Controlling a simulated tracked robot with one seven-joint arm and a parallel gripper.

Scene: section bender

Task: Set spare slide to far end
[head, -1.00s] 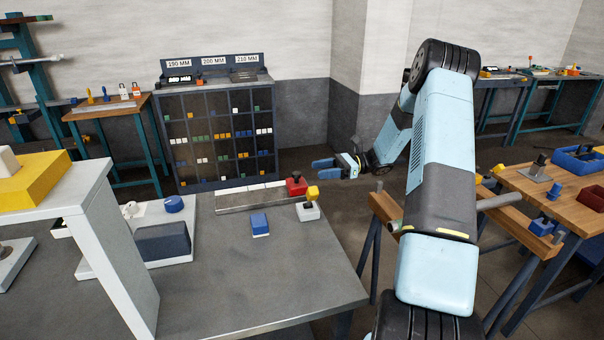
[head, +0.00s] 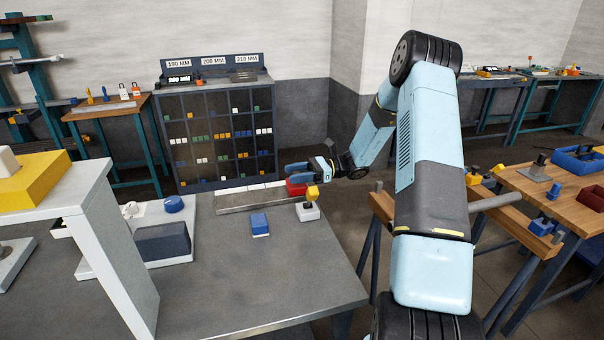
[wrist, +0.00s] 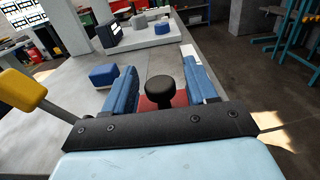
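A red block with a black knob (wrist: 161,93) sits at the right end of a grey rail (head: 245,204) on the grey table. The red block (head: 296,189) is partly hidden by my gripper (head: 299,172) in the head view. In the wrist view my gripper (wrist: 160,68) is open, with its blue fingers on either side of the knob and a small gap showing on both sides. Which part is the spare slide is not marked.
A yellow-topped post on a white base (head: 308,209) stands close to the rail's right end, left of my gripper in the wrist view. A blue block (head: 259,224) lies in front of the rail. A shelf cabinet (head: 220,135) stands behind the table. The table front is clear.

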